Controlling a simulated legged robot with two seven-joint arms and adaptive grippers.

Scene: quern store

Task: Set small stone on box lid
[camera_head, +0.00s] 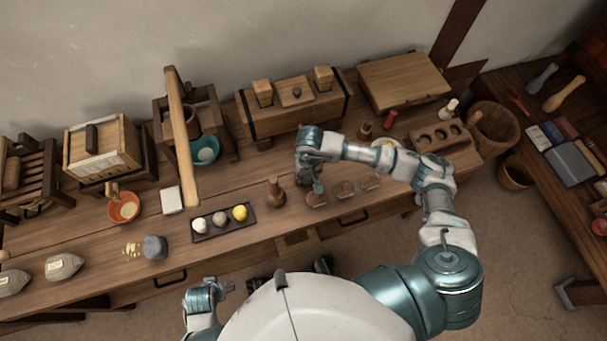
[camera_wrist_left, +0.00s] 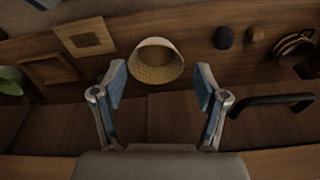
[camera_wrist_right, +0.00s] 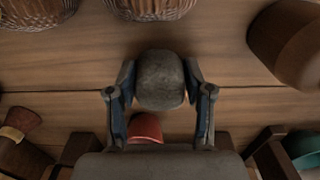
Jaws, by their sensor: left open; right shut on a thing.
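My right gripper (camera_head: 318,187) is shut on a small rounded grey stone (camera_wrist_right: 162,80), seen between its fingertips in the right wrist view. In the head view the hand hides this stone. The gripper is over the workbench, close behind the small brown baskets. A box with a flat wooden lid (camera_head: 403,78) stands at the back right of the bench, apart from the gripper. A long chest (camera_head: 292,118) with a small knobbed lid stands at the back middle. I cannot tell which lid is meant. My left gripper (camera_wrist_left: 160,95) is open and empty, low at the bench front.
Small brown baskets (camera_head: 343,189) and a brown jug (camera_head: 276,192) are near the right hand. A dark tray (camera_head: 224,232) holds several balls. A grey stone-like lump (camera_head: 155,247) lies front left. A red object (camera_wrist_right: 145,128) is near the held stone in the right wrist view.

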